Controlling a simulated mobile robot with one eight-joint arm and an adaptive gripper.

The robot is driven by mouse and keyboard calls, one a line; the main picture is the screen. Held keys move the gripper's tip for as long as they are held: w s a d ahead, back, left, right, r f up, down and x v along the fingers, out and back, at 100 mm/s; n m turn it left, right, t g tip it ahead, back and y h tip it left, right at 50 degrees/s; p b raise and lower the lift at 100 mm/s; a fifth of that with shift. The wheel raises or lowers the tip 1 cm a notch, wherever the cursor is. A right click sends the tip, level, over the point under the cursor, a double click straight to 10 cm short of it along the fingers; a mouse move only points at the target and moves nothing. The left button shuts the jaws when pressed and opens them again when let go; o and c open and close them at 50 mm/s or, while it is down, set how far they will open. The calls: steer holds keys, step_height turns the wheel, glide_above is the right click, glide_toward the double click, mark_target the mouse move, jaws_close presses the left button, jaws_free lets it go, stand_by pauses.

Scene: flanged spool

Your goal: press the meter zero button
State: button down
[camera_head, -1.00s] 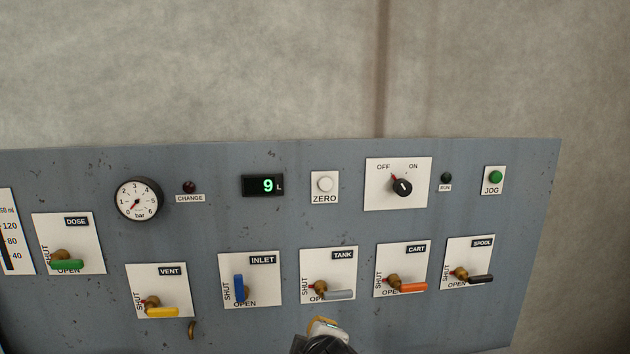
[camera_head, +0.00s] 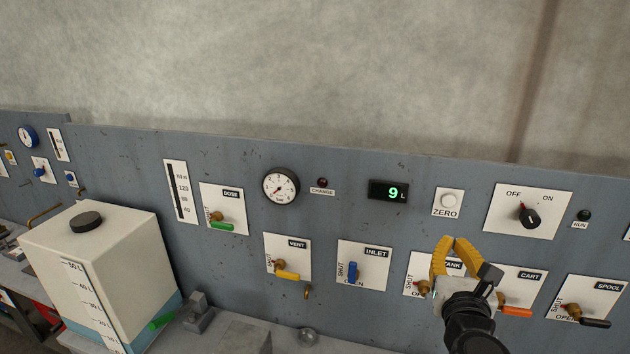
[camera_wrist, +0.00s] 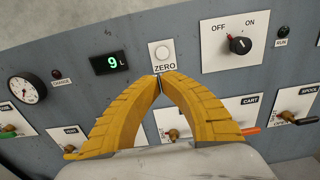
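The zero button (camera_head: 449,200) is a round white button on a white plate marked ZERO, on the grey panel. It also shows in the wrist view (camera_wrist: 162,53), just beyond my fingertips. The meter display (camera_head: 389,191) to its left reads a green 9 L. My gripper (camera_head: 455,240) has yellow fingers whose tips meet with nothing between them. The tips are below the button in both views, and in the wrist view (camera_wrist: 160,77) they reach the lower edge of the ZERO plate. I cannot tell whether they touch the panel.
An OFF/ON knob (camera_head: 529,215) is right of the button. Below are the inlet valve (camera_head: 353,271) with a blue lever, the cart valve (camera_head: 516,311) with an orange lever, and the tank valve partly behind my gripper. A white tank (camera_head: 95,255) stands at left.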

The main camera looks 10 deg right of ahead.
mark_target(445, 204)
steer(key=shift+w, duration=0.1)
steer(key=b+x, duration=0.1)
steer(key=x, duration=1.3)
